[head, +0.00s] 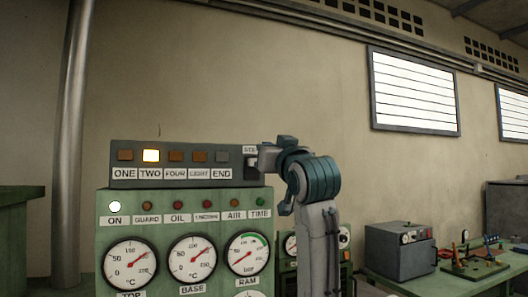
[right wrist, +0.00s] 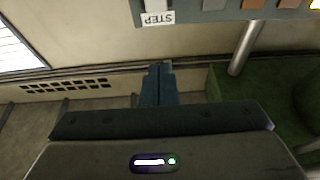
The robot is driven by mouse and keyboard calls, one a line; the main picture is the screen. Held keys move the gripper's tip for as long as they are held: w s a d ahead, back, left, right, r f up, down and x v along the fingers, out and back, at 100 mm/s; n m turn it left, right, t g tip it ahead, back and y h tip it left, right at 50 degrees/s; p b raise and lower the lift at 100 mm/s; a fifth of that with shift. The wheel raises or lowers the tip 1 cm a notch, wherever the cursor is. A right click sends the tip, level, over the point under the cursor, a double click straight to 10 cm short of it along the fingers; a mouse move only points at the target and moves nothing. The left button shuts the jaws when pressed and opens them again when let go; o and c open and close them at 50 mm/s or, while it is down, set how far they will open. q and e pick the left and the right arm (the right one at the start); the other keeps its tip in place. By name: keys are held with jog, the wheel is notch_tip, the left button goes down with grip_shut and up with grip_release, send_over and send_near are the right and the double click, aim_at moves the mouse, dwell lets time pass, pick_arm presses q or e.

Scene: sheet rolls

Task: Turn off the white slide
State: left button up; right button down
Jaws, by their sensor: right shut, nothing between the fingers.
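A dark panel (head: 187,182) carries a row of square lamps, with the one over TWO lit. At its right end, under the STEP label (head: 250,149), is a small pale slide (head: 252,162) in a dark slot. Its exact position is hard to tell. In the right wrist view a pale piece (right wrist: 154,5) shows at the top edge beside the upside-down STEP label (right wrist: 158,18). My right gripper (head: 264,158) is at the slide's right side in the head view, shut and empty; contact cannot be told. Its shut fingers show in the wrist view (right wrist: 158,72). My left gripper is out of view.
Below the panel is a green cabinet (head: 115,232) with several small lamps and round gauges; the ON lamp (head: 115,207) is lit. A metal pipe (head: 73,140) stands at left. A grey box (head: 398,252) sits on a green table at right.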

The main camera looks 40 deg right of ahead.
jog(key=r+p+x, duration=0.1)
jog(key=p+x, duration=0.4)
jog(key=x, duration=0.4)
jog(key=shift+f+p, duration=0.8)
jog(key=shift+f, duration=1.75)
notch_tip(320, 180, down, 4)
jog(key=b, duration=0.3)
jog(key=shift+s+r, duration=0.1)
jog(key=shift+r, duration=0.1)
